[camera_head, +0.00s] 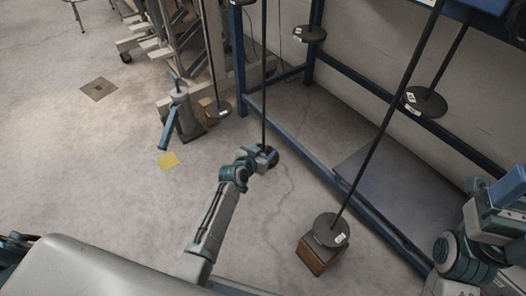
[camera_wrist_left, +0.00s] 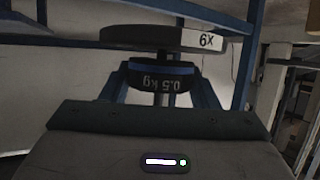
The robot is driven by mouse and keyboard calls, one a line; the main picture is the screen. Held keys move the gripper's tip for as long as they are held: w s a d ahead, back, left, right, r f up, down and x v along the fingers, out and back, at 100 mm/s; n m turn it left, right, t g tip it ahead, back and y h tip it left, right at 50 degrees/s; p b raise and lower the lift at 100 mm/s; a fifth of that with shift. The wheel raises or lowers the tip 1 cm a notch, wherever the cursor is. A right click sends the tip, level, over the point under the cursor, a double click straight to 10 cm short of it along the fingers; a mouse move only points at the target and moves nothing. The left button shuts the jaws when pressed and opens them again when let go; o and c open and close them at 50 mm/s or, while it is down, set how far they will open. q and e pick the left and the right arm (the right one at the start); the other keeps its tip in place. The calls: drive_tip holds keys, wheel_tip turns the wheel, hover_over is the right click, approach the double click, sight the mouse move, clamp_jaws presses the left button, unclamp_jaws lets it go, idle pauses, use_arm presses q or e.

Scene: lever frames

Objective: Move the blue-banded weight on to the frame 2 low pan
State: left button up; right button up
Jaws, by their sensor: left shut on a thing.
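My left gripper (camera_head: 267,155) is shut on the blue-banded weight (camera_wrist_left: 160,78), a dark disc marked 0.5 kg. The marking reads upside down in the left wrist view. A wide dark disc with a "6X" label (camera_wrist_left: 204,41) shows just above the weight in that picture, a short stem between them. In the head view, a long thin rod (camera_head: 264,70) runs down to the left gripper; what lies under it is hidden. The frame 2 low pan cannot be told for certain. My right arm is at the right edge; its jaws are unclear.
Hanging pans show at the upper left (camera_head: 218,109), top middle (camera_head: 311,33) and right (camera_head: 426,102). Another pan (camera_head: 327,227) is at a wooden block (camera_head: 318,258) on the floor. A blue frame (camera_head: 330,168) stands behind. The floor left of my arm is mostly clear.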

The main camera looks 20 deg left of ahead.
use_arm(q)
drive_tip(key=shift+f+b, duration=0.3)
drive_tip(key=shift+f, duration=0.05)
idle(0.4)
drive_tip(key=o, duration=1.2)
drive_tip(key=shift+c, duration=0.2)
drive_tip(key=shift+o, duration=0.2)
drive_tip(key=shift+f, duration=0.1)
drive_tip(key=shift+s, duration=0.1)
drive_tip(key=shift+s+a+r+p, duration=0.15)
drive_tip(key=shift+s+r+p, duration=0.35)
drive_tip(key=shift+s+p, duration=0.15)
drive_tip(key=shift+p+v, duration=1.55)
drive_tip(key=shift+v, duration=1.1)
